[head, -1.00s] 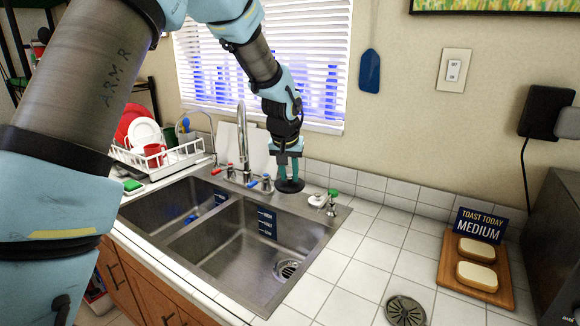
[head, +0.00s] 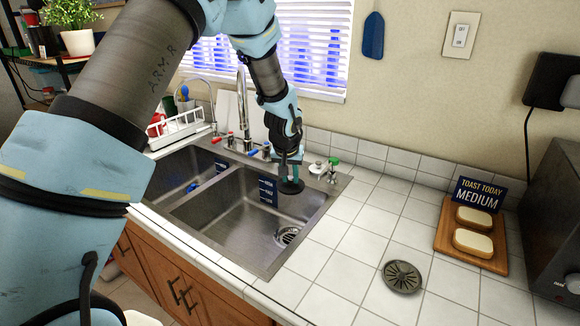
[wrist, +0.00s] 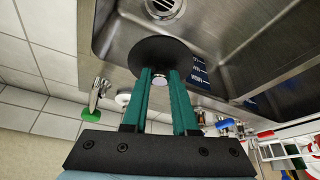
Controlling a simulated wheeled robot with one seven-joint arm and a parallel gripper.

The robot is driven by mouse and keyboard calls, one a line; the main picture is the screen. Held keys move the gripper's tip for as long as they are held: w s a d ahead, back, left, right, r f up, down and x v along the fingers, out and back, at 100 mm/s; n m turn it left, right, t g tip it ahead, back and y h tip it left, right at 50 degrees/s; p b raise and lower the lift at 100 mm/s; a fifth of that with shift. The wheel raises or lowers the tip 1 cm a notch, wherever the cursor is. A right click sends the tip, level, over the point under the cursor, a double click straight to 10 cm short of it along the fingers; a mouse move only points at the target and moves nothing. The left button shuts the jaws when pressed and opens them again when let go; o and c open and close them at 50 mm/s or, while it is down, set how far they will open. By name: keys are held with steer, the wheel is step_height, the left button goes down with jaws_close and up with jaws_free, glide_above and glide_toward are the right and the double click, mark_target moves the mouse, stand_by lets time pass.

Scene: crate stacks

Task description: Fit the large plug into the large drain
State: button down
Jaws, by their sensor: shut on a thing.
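The large plug is a dark round disc (head: 291,188) with a pale knob. My gripper (head: 291,172) is shut on that knob and holds the plug above the back right part of the right sink basin (head: 235,225). The wrist view shows the plug (wrist: 150,50) between the green fingers (wrist: 160,78), which partly hide the knob. The drain (head: 288,236) is a round metal ring with a slotted strainer in the right basin's floor. In the wrist view the drain (wrist: 164,8) lies beyond the plug, apart from it and cut off by the picture edge.
A faucet (head: 243,110) and handles stand behind the sink. A dark round strainer (head: 402,277) lies on the tiled counter. A toast board (head: 468,262) is farther right. The right basin's middle is clear.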

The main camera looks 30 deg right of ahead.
step_height(320, 180, down, 18)
steer(key=b, duration=0.5)
steer(key=shift+r+b, duration=0.2)
steer(key=shift+b, duration=0.1)
steer(key=shift+f+b, duration=0.6)
steer(key=shift+f, duration=0.15)
steer(key=shift+f+b, duration=1.45)
steer(key=shift+b, duration=0.05)
stand_by(0.6)
steer(key=c, duration=0.6)
jaws_free()
steer(key=b+v, duration=0.2)
steer(key=v, duration=0.8)
steer(key=shift+s+r+b, duration=0.2)
steer(key=shift+r+b, duration=0.15)
steer(key=shift+b, duration=0.05)
steer(key=shift+a, duration=0.1)
